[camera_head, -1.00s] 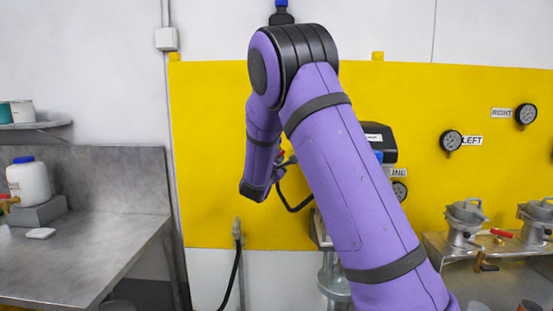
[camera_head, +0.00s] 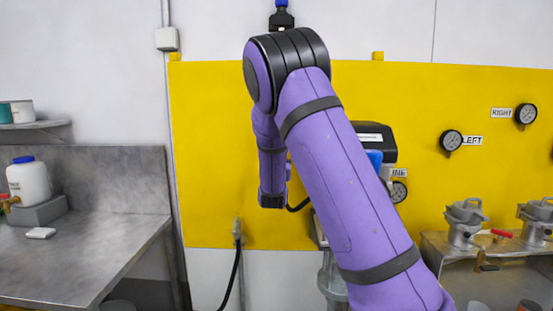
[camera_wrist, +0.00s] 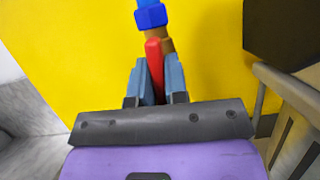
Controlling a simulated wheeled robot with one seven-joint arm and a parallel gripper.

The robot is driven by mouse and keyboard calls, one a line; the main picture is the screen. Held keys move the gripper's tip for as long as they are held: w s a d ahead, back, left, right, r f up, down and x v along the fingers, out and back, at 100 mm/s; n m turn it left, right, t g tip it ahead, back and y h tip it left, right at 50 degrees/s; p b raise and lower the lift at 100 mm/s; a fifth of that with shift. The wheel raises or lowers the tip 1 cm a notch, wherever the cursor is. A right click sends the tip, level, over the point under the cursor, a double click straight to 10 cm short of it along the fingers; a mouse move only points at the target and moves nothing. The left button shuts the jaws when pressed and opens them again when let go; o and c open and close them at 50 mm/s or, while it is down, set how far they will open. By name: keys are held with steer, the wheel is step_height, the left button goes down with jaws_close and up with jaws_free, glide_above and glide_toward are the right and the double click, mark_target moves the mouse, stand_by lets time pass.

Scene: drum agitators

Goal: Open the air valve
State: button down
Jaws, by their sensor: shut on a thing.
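In the wrist view, the air valve shows as a brass body (camera_wrist: 163,42) below a blue fitting (camera_wrist: 150,15), against the yellow wall panel. Its red lever (camera_wrist: 153,52) points down toward me, between my fingers. My gripper (camera_wrist: 156,75) is shut on the red lever, with one blue-grey finger on each side. In the head view, my purple arm hides the valve and most of my gripper.
A black-topped unit (camera_head: 373,142) is on the yellow panel (camera_head: 210,150), right of my arm. Metal lidded pots (camera_head: 465,222) stand at lower right. A steel bench (camera_head: 75,265) is at left. A black cable (camera_head: 234,270) hangs below the panel.

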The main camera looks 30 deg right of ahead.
steer(key=shift+r+n, duration=0.15)
steer(key=shift+n, duration=0.45)
steer(key=c, duration=1.1)
jaws_free()
steer(key=shift+w, duration=0.1)
steer(key=shift+c, duration=0.2)
steer(key=v, duration=1.1)
steer(key=shift+d, duration=0.15)
